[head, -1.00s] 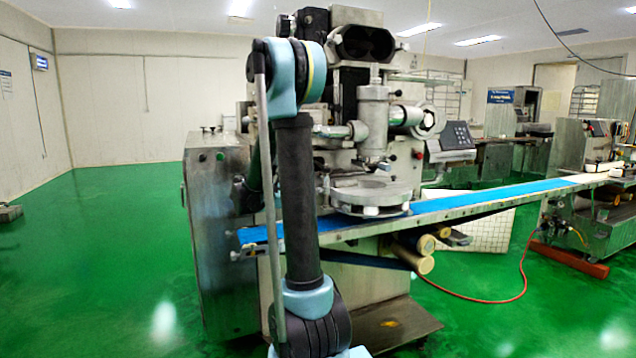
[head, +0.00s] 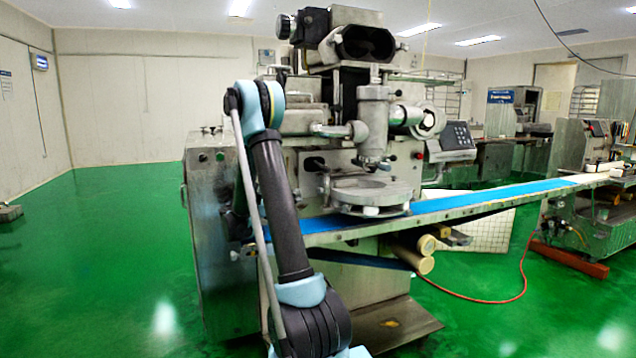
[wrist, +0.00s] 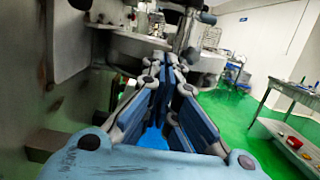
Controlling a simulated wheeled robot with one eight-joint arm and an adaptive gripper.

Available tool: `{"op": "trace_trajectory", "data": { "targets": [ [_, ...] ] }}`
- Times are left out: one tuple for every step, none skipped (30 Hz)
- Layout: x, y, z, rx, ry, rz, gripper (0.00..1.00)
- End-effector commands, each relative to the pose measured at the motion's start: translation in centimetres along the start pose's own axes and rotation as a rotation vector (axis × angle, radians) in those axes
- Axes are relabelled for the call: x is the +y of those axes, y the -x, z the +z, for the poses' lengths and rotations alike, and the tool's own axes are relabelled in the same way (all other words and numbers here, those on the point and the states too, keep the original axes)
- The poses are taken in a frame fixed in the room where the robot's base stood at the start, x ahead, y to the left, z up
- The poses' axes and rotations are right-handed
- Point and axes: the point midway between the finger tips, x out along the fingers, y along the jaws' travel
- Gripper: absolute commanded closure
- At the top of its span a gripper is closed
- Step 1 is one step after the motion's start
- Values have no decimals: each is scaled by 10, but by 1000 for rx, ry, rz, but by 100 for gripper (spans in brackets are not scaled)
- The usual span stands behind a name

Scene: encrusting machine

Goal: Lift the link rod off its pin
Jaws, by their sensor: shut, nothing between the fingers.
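The encrusting machine (head: 222,270) stands in the middle of the head view, its left part behind my arm. A horizontal metal rod (head: 332,130) with a rounded end joins its upright nozzle cylinder (head: 373,120); I cannot tell whether this is the link rod. No pin can be made out in either view. My gripper (wrist: 168,62) shows in the wrist view with its blue-padded fingers converging at the tips, shut and empty. Blurred grey machine parts lie beyond and left of the fingertips. The gripper cannot be made out in the head view.
The blue conveyor belt (head: 490,203) runs from the machine to the right, above a red hose (head: 480,298). A round steel plate (head: 368,193) sits under the nozzle. Green floor is open at left. A metal table (wrist: 292,88) stands right in the wrist view.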

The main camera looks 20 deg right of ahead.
Motion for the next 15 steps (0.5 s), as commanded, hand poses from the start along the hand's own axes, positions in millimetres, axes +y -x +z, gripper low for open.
{"op": "trace_trajectory", "data": {
  "targets": [
    [0,0,0,0,0,0,100],
    [0,0,0,0,0,0,100],
    [0,-1,0,1,-1,0,100],
    [0,-1,0,1,-1,0,100],
    [0,-2,0,1,-1,0,100],
    [0,-5,0,1,-1,-1,100],
    [0,-7,0,1,-1,-1,100],
    [0,-10,0,1,-1,-1,100],
    [0,-15,0,1,-1,-2,100],
    [-1,-19,0,1,-1,-2,100],
    [-1,-23,0,1,-1,-2,100],
    [-1,-29,0,1,-1,-3,100],
    [-1,-35,0,1,-1,-3,100],
    [-1,-40,0,1,-1,-3,100],
    [-1,-47,0,1,-1,-3,100]
  ]
}}
